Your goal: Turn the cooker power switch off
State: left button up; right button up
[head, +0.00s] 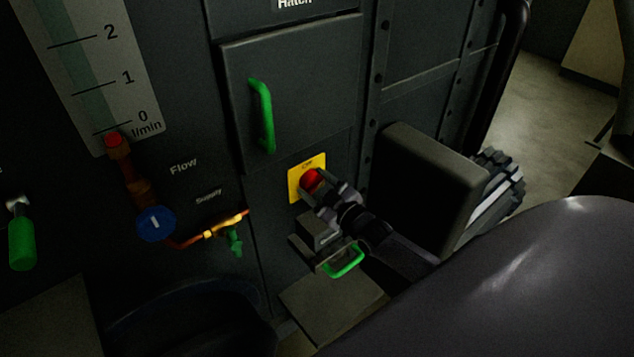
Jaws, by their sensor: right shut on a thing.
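The cooker power switch (311,178) is a red knob on a yellow plate (293,187) on the dark cabinet front. The plate's upper edge reads "Off"; the rest of its face is partly hidden. My right gripper (318,186) is at the knob and shut on it, reaching up and left from the lower right. The fingers cover part of the knob, so its exact angle cannot be told. My left gripper is not in view.
A hatch door (300,90) with a green handle (263,115) is above the switch. A dark box (425,190) stands out to the right. A copper pipe with a green valve (234,240), a blue knob (155,223) and a flow gauge (100,70) are to the left.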

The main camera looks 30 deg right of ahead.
jog(key=n, duration=0.2)
jog(key=shift+a+f+n, duration=0.1)
jog(key=shift+n, duration=0.3)
jog(key=n, duration=0.2)
jog(key=shift+f+n, duration=0.1)
jog(key=shift+n, duration=0.3)
jog(key=n+b, duration=0.1)
jog(key=n, duration=0.3)
jog(key=shift+f+n, duration=0.15)
jog(key=shift+n, duration=0.95)
jog(key=o, duration=0.9)
jog(key=shift+o, duration=0.2)
jog(key=s, duration=0.7)
jog(key=shift+d, duration=0.25)
jog(key=shift+s, duration=0.1)
